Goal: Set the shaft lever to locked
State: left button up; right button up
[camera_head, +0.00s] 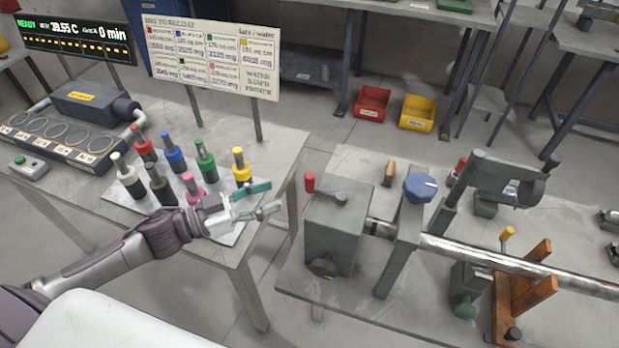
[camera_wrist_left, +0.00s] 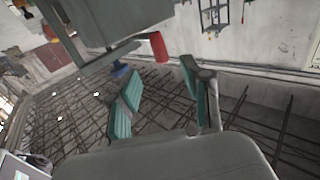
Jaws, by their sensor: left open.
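The shaft lever is most likely the grey arm with a red knob (camera_head: 310,182) on top of the grey gearbox block (camera_head: 333,240); its knob points to the left in the head view. My left gripper (camera_head: 266,199) is open and empty, to the left of the red knob and apart from it, over the right edge of the bottle table. In the left wrist view the red knob (camera_wrist_left: 158,46) hangs beyond the two teal fingers (camera_wrist_left: 165,105), with the grey block (camera_wrist_left: 105,20) at upper left. My right gripper is not in view.
Several colour-capped bottles (camera_head: 205,160) stand on a pale tray beside my left arm. A blue knob (camera_head: 420,187) tops the post right of the gearbox, and a steel shaft (camera_head: 520,266) runs right. A gap separates the two tables. Red (camera_head: 372,103) and yellow (camera_head: 417,112) bins lie behind.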

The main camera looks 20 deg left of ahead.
aim_at(310, 191)
pick_arm(q)
jog(key=p+x, duration=0.2)
jog(key=x, duration=0.6)
jog(key=shift+w+d+r, duration=0.15)
jog(key=shift+w+d, duration=0.1)
jog(key=shift+w, duration=0.1)
jog(key=shift+w+d, duration=0.4)
jog(key=shift+d, duration=0.05)
grip_shut()
